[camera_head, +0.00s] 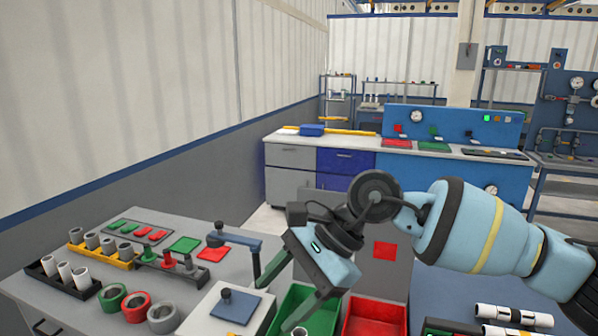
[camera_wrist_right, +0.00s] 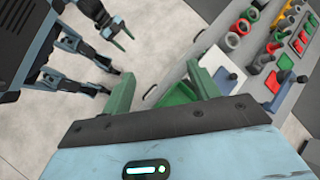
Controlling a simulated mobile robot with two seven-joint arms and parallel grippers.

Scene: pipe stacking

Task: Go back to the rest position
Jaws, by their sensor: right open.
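My right gripper (camera_head: 277,306) hangs over the bench beside a green bin (camera_head: 322,320). Its two green fingers stand apart in the right wrist view (camera_wrist_right: 163,85), with nothing seen between them but the green bin (camera_wrist_right: 181,94) beyond. A small pale round end (camera_head: 300,331) shows by the lower fingertip at the bottom edge; I cannot tell if it touches. In the right wrist view, what looks like my left gripper (camera_wrist_right: 118,33) is at the upper left, over the floor; its opening is too small to judge.
A grey bench (camera_head: 205,225) carries a black rack (camera_head: 46,283) and a yellow rack (camera_head: 120,264) of grey pipes, coloured rings (camera_head: 136,307) and a blue-handled fixture (camera_head: 240,239). A red bin (camera_head: 400,318) adjoins the green one. Pipes (camera_head: 515,315) lie at lower right.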

